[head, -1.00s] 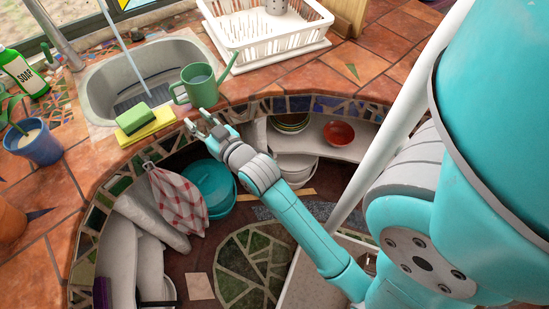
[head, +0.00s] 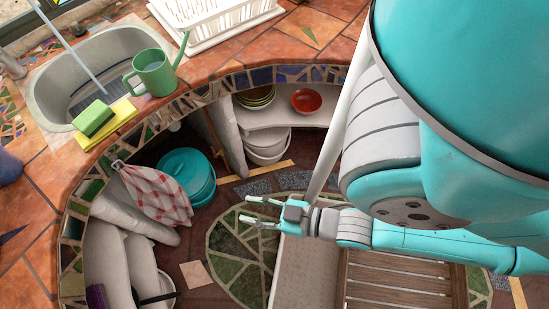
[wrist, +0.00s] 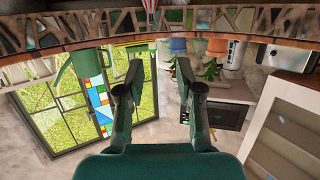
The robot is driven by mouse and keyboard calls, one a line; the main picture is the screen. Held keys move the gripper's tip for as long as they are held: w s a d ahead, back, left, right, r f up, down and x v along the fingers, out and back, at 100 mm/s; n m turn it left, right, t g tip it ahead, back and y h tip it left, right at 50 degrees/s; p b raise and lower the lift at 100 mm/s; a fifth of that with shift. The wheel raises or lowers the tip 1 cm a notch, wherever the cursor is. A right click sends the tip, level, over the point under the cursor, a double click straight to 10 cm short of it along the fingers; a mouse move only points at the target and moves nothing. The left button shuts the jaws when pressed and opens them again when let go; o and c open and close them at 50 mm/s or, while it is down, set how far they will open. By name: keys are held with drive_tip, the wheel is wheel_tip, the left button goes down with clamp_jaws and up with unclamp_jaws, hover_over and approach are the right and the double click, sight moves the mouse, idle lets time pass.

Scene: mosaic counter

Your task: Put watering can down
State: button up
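The green watering can (head: 153,73) stands upright on the tiled counter at the sink's right rim, its spout pointing up and right. A green shape that looks like it (wrist: 87,62) shows upside down at the upper left of the wrist view. My gripper (head: 246,208) is well away from it, in front of the counter and over the floor mosaic, pointing left. Its two fingers are apart with nothing between them, also in the wrist view (wrist: 158,72).
A green-yellow sponge (head: 93,118) lies on a yellow cloth (head: 118,126) beside the can. The sink (head: 52,88) is behind. A white dish rack (head: 215,22) stands to the right. Below are a teal bucket (head: 187,176), a checked towel (head: 158,194) and a red bowl (head: 306,101).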

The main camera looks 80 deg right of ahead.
drive_tip(key=shift+n+g+y, duration=0.3)
drive_tip(key=shift+n+y, duration=0.1)
drive_tip(key=shift+y, duration=0.1)
drive_tip(key=v, duration=0.2)
drive_tip(key=a+v, duration=0.1)
drive_tip(key=v, duration=0.2)
